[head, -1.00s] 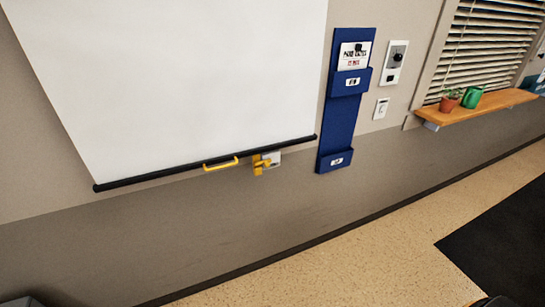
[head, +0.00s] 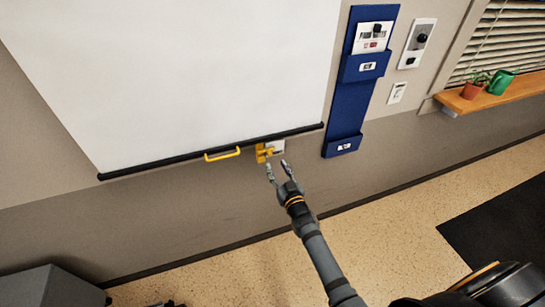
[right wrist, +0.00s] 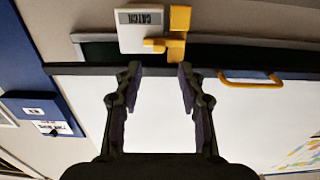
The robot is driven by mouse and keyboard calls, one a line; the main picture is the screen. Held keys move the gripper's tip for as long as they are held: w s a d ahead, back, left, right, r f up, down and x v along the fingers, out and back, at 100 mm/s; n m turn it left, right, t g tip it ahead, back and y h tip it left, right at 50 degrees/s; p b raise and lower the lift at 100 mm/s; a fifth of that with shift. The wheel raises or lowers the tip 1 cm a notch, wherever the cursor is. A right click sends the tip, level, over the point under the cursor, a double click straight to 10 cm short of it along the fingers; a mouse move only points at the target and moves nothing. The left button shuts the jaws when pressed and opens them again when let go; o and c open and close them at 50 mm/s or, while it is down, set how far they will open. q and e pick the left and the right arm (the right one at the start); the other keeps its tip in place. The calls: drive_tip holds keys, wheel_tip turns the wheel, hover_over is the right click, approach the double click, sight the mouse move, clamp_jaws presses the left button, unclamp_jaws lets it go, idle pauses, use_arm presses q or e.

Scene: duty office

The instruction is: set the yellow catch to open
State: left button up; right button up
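The yellow catch (head: 262,153) is on a pale plate (head: 278,147) on the wall, just under the board's dark bottom bar. In the right wrist view, which is upside down, the plate (right wrist: 134,36) reads "CATCH" and the yellow catch (right wrist: 178,36) has an arm lying across the plate. My right gripper (head: 276,167) is open and empty, just below the catch in the head view. Its spread fingertips (right wrist: 159,70) point at the plate and look apart from it. A small dark part at the head view's bottom edge may be my left gripper; its fingers cannot be made out.
A yellow handle (head: 222,154) hangs on the bottom bar of the white screen (head: 190,80), beside the catch. A blue wall holder (head: 345,105) is to the right. A wooden shelf (head: 500,97) with a plant pot and a green can is further right. A grey cabinet (head: 45,288) stands lower left.

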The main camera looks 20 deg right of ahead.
sight(271, 154)
drive_tip(key=w, duration=0.5)
drive_tip(key=shift+w+f, duration=0.15)
drive_tip(key=shift+f, duration=0.05)
drive_tip(key=shift+w+a+r, duration=0.1)
drive_tip(key=shift+w, duration=0.4)
clamp_jaws()
